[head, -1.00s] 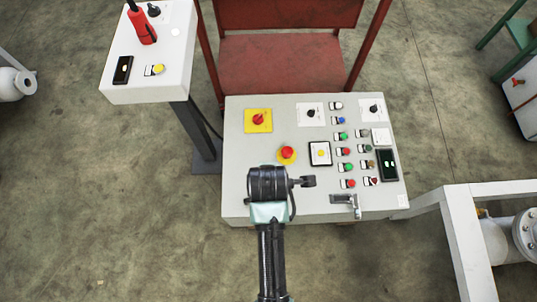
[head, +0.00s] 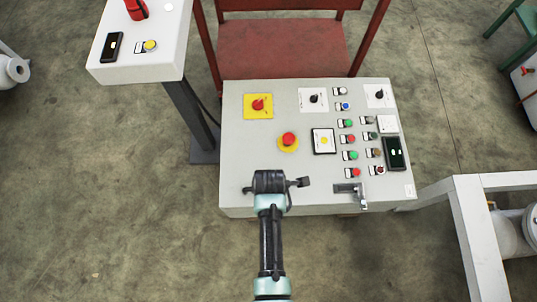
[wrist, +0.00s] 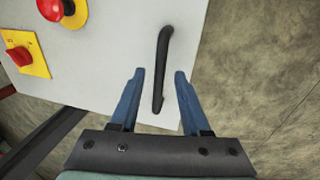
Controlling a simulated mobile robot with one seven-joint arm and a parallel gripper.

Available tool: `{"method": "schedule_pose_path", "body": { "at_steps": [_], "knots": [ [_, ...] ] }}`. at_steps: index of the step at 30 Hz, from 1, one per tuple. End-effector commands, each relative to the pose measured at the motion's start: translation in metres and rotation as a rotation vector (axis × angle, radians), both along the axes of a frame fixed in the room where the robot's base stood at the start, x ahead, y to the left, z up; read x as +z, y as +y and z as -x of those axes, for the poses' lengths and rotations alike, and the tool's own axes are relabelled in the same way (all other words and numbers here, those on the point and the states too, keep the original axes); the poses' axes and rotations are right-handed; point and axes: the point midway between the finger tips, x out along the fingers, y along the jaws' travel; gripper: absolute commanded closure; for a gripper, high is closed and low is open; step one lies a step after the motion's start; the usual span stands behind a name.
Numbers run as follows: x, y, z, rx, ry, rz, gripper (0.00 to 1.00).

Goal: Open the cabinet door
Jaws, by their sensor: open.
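The cabinet is a light grey box (head: 240,160) with buttons and switches on its sloping face. In the wrist view its grey face (wrist: 115,45) carries a black bar handle (wrist: 161,65) near the edge. My gripper (wrist: 159,74) is open, with one blue finger on each side of the handle's lower part. I cannot tell whether either finger touches it. In the head view my gripper (head: 268,182) is over the cabinet's front left part and hides the handle. The door looks closed.
A red emergency button (head: 289,140) and a red-yellow switch (head: 258,105) sit beyond my gripper. A metal latch (head: 350,189) is to its right. A white pedestal panel (head: 140,50) stands at the left, a white frame (head: 465,220) at the right. Floor in front is clear.

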Motion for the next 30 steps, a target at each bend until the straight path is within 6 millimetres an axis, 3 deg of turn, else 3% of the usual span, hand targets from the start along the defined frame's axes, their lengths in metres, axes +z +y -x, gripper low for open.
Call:
{"method": "schedule_pose_path", "body": {
  "at_steps": [10,18,30],
  "knots": [
    [-0.0033,0.0,-0.0008,0.0,0.0,0.0,0.55],
    [-0.0032,0.0,-0.0007,0.0,0.0,0.0,1.0],
    [-0.0031,0.0001,-0.0006,0.0,0.0,0.0,1.0]
  ]
}}
